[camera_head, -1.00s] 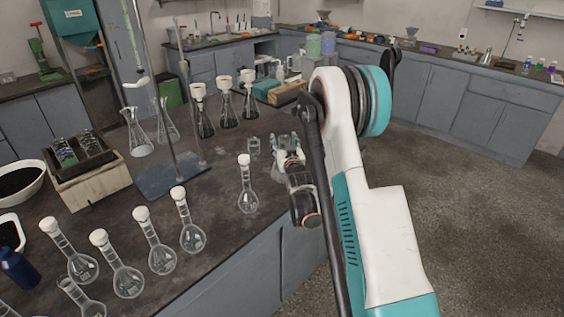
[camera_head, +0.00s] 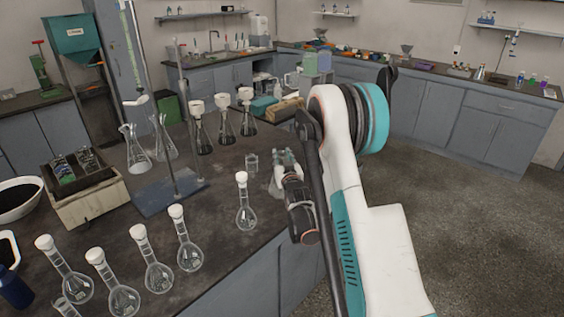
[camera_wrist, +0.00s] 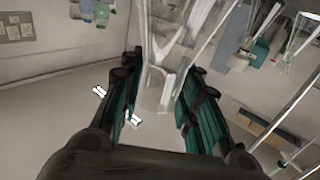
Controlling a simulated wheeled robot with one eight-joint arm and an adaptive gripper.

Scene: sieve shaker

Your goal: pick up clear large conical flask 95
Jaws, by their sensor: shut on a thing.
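The large clear conical flask (camera_wrist: 172,38) shows in the wrist view between my fingers, its narrower part near the finger pads and its glass widening toward the top of the picture. My gripper (camera_wrist: 162,78) is shut on it. In the head view my gripper (camera_head: 284,160) is at the bench's right edge, to the right of a small clear beaker (camera_head: 251,163). The held flask is hard to make out there. Two other clear conical flasks, one (camera_head: 136,153) left of the stand's rod and one (camera_head: 168,146) close beside it, stand on the bench.
A round-bottomed flask with a white cap (camera_head: 246,212) stands left of my gripper. Several more stand at the front left. Three conical flasks with white tops, one at the middle (camera_head: 226,124), stand behind the metal stand (camera_head: 160,194). The floor (camera_head: 450,210) at right is clear.

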